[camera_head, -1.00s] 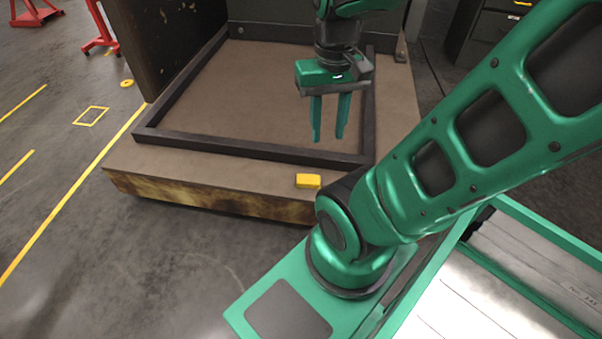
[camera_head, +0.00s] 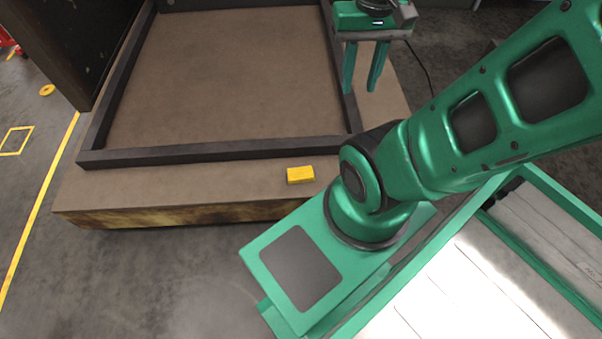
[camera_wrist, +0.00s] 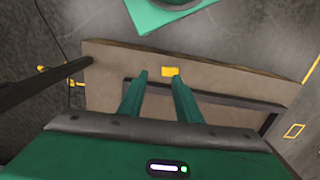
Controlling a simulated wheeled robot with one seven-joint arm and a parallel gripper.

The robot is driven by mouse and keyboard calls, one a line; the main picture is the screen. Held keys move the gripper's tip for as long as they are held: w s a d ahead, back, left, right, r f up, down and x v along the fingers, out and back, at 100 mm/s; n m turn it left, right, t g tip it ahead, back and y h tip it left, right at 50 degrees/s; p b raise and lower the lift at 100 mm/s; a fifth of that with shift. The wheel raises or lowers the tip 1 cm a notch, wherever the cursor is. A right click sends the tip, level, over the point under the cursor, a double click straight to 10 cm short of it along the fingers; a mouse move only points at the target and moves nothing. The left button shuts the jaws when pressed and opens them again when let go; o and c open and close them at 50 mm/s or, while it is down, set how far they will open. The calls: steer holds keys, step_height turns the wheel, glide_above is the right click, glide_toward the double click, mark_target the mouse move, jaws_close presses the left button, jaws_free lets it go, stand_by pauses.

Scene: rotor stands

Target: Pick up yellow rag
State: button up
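The yellow rag (camera_head: 300,174) looks like a small folded block. It lies on the brown platform's near ledge, in front of the dark raised frame. My gripper (camera_head: 361,91) is up and to the right of the rag in the head view, above the platform's right side. Its two green fingers are apart and nothing is between them. In the wrist view, the rag (camera_wrist: 170,71) shows beyond the fingertips of my gripper (camera_wrist: 162,76), apart from them.
The brown platform (camera_head: 225,85) carries a dark raised frame (camera_head: 222,150) around its top. A dark upright panel (camera_head: 85,45) stands at the left. Yellow lines (camera_head: 42,205) mark the grey floor. A thin cable lies right of the platform.

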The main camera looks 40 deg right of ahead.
steer(key=shift+o, duration=0.6)
steer(key=o, duration=0.5)
steer(key=shift+s+r, duration=0.15)
steer(key=shift+s, duration=0.15)
steer(key=o, duration=0.4)
steer(key=m+t+y, duration=0.1)
steer(key=m, duration=1.6)
glide_above(301, 172)
steer(key=s, duration=0.1)
steer(key=f, duration=3.8)
steer(key=d+f, duration=0.1)
steer(key=f, duration=1.8)
steer(key=shift+s+f, duration=0.1)
steer(key=shift+w+a+f, duration=0.15)
steer(key=shift+f, duration=0.75)
steer(key=shift+w+a+f, duration=0.2)
steer(key=shift+f, duration=0.75)
steer(key=shift+w+a+f, duration=0.15)
steer(key=shift+f, duration=0.75)
